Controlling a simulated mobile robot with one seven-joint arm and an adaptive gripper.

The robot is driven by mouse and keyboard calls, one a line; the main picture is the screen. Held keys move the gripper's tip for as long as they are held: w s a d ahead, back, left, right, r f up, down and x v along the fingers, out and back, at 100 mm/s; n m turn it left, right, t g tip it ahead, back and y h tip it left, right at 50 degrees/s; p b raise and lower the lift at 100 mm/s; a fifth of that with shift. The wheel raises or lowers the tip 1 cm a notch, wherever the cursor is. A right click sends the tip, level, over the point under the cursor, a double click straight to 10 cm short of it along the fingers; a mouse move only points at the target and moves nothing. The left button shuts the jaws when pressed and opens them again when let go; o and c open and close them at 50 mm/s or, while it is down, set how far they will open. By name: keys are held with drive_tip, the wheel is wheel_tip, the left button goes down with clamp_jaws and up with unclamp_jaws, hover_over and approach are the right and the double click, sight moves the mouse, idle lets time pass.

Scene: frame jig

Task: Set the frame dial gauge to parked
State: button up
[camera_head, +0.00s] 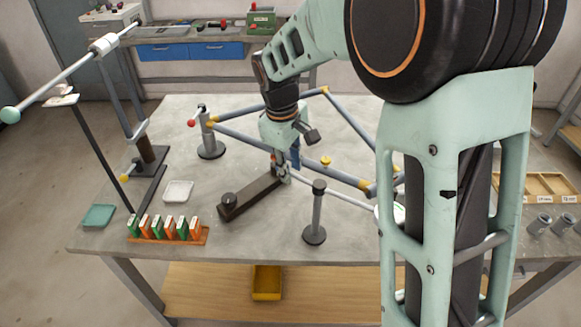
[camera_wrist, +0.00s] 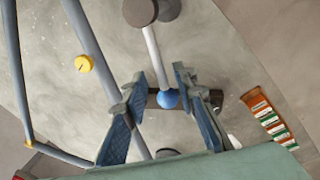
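The frame (camera_head: 235,137) of grey-blue tubes with yellow joints lies over the table and also shows in the wrist view (camera_wrist: 95,45). A pale rod (camera_head: 345,194) runs above the table past a dark post. In the wrist view the rod (camera_wrist: 152,50) ends in a blue ball (camera_wrist: 168,99). A white round part, perhaps the dial gauge (camera_head: 378,213), is mostly hidden behind my arm; its face cannot be read. My gripper (camera_head: 282,178) is low at the rod's left end. In the wrist view its fingers (camera_wrist: 160,80) stand apart, with the blue ball between them and gaps visible.
A dark bar (camera_head: 248,196) lies under my gripper. Dark posts (camera_head: 315,215) stand close by. An orange rack of green and orange blocks (camera_head: 168,231), a white dish (camera_head: 178,191) and a green tray (camera_head: 98,216) sit left. A tall lever stand (camera_head: 150,155) rises there.

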wheel_tip(320, 180, up, 12)
drive_tip(key=s+a, duration=0.1)
drive_tip(key=shift+s, duration=0.4)
idle(0.3)
